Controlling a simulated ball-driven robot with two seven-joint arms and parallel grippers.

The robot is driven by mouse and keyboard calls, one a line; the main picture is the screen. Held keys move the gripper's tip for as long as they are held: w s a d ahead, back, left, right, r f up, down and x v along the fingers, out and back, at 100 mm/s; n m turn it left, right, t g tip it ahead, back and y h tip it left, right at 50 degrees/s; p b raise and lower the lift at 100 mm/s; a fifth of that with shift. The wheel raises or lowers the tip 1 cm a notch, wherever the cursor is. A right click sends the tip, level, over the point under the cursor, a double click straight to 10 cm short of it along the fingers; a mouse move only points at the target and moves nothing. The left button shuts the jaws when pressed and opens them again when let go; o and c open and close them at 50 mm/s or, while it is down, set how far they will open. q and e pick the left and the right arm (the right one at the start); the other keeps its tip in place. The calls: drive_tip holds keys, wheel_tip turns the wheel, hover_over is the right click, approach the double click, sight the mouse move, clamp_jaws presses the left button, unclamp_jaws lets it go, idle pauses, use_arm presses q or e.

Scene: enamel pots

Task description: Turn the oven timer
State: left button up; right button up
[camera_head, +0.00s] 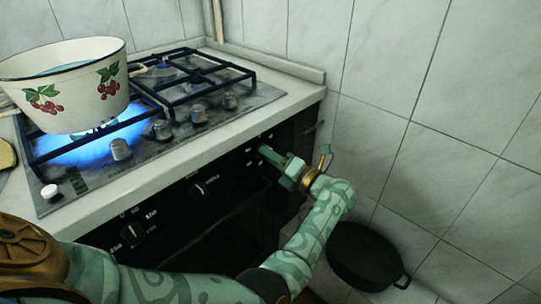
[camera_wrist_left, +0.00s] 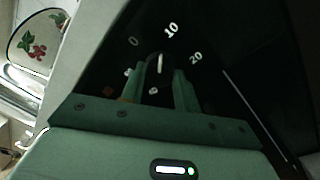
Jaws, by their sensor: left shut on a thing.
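The oven timer (camera_wrist_left: 157,68) is a dark knob on the black oven front, with white marks 0, 10 and 20 around it. Its white pointer line points roughly towards the 10. My left gripper (camera_wrist_left: 159,84) has a green finger on each side of the knob and is shut on it. In the head view my left gripper (camera_head: 266,152) reaches the right end of the oven panel and hides the timer there. My right gripper is not in view.
A white enamel pot (camera_head: 75,95) with cherries stands over a blue flame on the gas hob (camera_head: 190,145). Other oven knobs (camera_head: 198,190) sit left of my gripper. A dark lidded pot (camera_head: 362,255) stands on the floor at right, near the tiled wall (camera_head: 440,130).

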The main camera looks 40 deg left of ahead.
use_arm(q)
drive_tip(key=m, duration=0.2)
drive_tip(key=shift+d+m+p, duration=0.1)
drive_tip(key=shift+m+p, duration=0.2)
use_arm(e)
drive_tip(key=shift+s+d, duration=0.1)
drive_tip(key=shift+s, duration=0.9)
use_arm(q)
drive_tip(key=o, duration=1)
drive_tip(key=shift+w, duration=0.1)
